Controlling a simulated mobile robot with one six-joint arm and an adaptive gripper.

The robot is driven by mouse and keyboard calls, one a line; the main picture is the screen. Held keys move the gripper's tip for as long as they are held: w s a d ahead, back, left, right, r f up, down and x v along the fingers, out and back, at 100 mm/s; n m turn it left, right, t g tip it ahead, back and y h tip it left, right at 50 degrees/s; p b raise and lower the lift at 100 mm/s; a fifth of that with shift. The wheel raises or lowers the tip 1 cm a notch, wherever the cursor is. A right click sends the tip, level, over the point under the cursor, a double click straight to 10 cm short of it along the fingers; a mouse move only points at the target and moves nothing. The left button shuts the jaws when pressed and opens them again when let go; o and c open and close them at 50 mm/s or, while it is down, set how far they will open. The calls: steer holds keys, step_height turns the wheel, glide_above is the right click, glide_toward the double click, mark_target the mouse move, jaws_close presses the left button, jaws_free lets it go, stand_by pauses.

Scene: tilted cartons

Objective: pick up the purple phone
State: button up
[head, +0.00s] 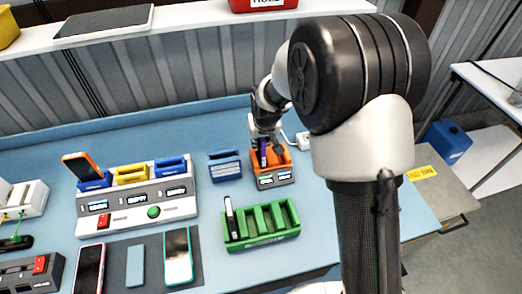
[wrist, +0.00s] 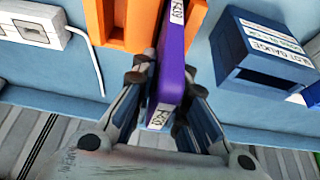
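The purple phone (wrist: 172,84) stands on edge between my fingers in the wrist view, with white labels on its narrow side. In the head view, a thin purple strip of the phone (head: 263,152) shows below my gripper (head: 264,136), at the orange holder (head: 273,181). The fingers of my gripper (wrist: 170,84) lie against both sides of the phone in the wrist view, with no clear gap. The orange holder (wrist: 122,22) is at the phone's far end. Whether the phone's lower end is still inside a slot is hidden.
A blue slot gauge (head: 224,165) stands left of the orange holder, a green rack (head: 262,228) in front. A white socket (head: 303,140) with a cable is close on the right. A grey console (head: 137,205) and flat phones lie farther left.

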jaws_close()
steer(key=shift+r, duration=0.1)
step_height(320, 180, up, 20)
steer(key=p, duration=0.4)
steer(key=shift+p, duration=0.4)
steer(key=shift+r+p, duration=0.65)
steer(key=shift+r, duration=0.1)
step_height(320, 180, up, 3)
steer(key=shift+f+p, duration=0.1)
steer(key=shift+p, duration=1.1)
